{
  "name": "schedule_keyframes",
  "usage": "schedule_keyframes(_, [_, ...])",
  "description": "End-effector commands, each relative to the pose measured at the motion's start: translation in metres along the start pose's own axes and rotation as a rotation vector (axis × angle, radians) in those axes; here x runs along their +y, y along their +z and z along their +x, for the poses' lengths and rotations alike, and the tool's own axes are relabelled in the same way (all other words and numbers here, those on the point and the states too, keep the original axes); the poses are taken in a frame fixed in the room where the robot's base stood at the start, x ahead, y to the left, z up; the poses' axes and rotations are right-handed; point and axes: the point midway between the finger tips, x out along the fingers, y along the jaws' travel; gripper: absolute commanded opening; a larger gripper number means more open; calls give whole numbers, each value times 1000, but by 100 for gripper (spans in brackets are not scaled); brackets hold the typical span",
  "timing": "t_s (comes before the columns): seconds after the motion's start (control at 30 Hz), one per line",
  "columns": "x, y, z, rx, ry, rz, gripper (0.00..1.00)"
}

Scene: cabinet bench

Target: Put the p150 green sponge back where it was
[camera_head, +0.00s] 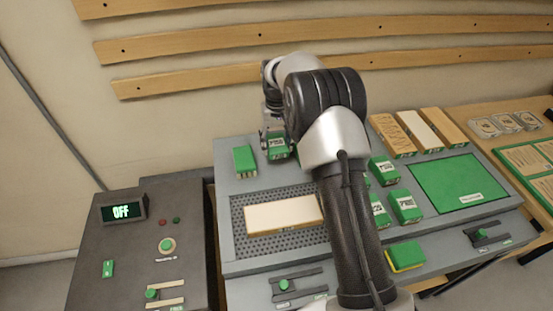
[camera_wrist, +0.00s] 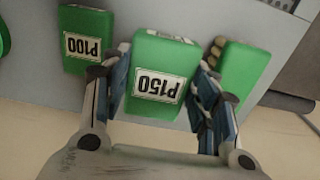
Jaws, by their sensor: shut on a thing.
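The p150 green sponge (camera_wrist: 162,75) is a green block with a white P150 label, upside down in the wrist view. My gripper (camera_wrist: 165,92) has its two blue-padded fingers on either side of it and is shut on it. In the head view the sponge (camera_head: 279,150) is at the back left of the grey bench top, under my gripper (camera_head: 275,135), partly covered by it. I cannot tell whether it touches the bench top.
A green P100 block (camera_wrist: 85,42) and another green block (camera_wrist: 240,70) flank the sponge closely. In the head view, labelled green blocks (camera_head: 384,170) stand right of my arm. A perforated tray (camera_head: 245,222) holds a pale block (camera_head: 284,213). A green mat (camera_head: 458,184) is clear.

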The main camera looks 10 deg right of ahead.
Motion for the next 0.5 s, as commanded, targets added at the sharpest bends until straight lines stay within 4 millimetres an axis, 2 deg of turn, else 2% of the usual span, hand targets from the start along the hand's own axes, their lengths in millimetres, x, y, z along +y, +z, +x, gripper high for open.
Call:
schedule_keyframes(0.17, [0,0,11,0,0,0,32])
schedule_keyframes(0.4, [0,0,52,-1,0,0,32])
schedule_keyframes(0.5, [0,0,62,1,0,0,32])
